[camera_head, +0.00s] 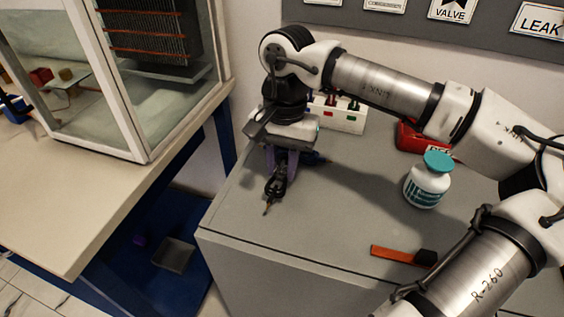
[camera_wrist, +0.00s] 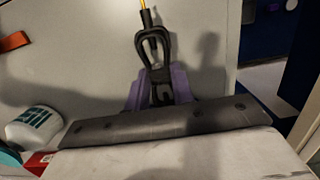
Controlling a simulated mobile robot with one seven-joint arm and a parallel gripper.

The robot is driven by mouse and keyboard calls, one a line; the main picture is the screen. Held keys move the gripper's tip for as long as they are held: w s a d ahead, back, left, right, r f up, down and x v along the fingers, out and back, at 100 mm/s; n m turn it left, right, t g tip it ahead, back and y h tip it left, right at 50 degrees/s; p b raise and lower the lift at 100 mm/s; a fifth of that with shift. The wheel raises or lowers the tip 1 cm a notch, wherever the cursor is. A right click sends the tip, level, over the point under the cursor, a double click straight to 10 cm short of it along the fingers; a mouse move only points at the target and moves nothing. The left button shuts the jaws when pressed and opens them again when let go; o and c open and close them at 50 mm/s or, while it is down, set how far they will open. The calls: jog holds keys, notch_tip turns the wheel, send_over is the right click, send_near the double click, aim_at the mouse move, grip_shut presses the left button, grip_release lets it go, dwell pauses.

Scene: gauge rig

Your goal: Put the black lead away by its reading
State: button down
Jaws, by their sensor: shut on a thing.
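The black lead (camera_head: 275,187) is a coiled black cable with a thin tip, held in front of the grey cabinet top. My gripper (camera_head: 281,164), with purple fingers, is shut on it near the back left of that top. In the wrist view the looped lead (camera_wrist: 152,45) sticks out between the purple fingers of my gripper (camera_wrist: 160,82), with a yellow tip at its far end. Whether the lead touches the surface, I cannot tell. No readable gauge or meter display shows in either view.
A white block (camera_head: 338,115) with red and green marks stands behind my gripper. A red case (camera_head: 412,138), a teal-capped white bottle (camera_head: 427,182) and an orange-handled tool (camera_head: 400,255) are to the right. A glass-walled case (camera_head: 150,110) stands on the left table. The cabinet's front middle is clear.

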aim_at(284, 165)
jog(key=shift+f+b, duration=0.4)
jog(key=shift+f, duration=0.05)
jog(key=c, duration=1.2)
grip_release()
jog(key=shift+r, duration=0.1)
jog(key=shift+r, duration=0.1)
jog(key=shift+r+p, duration=0.5)
jog(key=shift+r, duration=0.15)
notch_tip(284, 165, up, 11)
jog(key=w, duration=0.1)
jog(key=shift+w+d, duration=0.2)
jog(key=shift+d, duration=0.05)
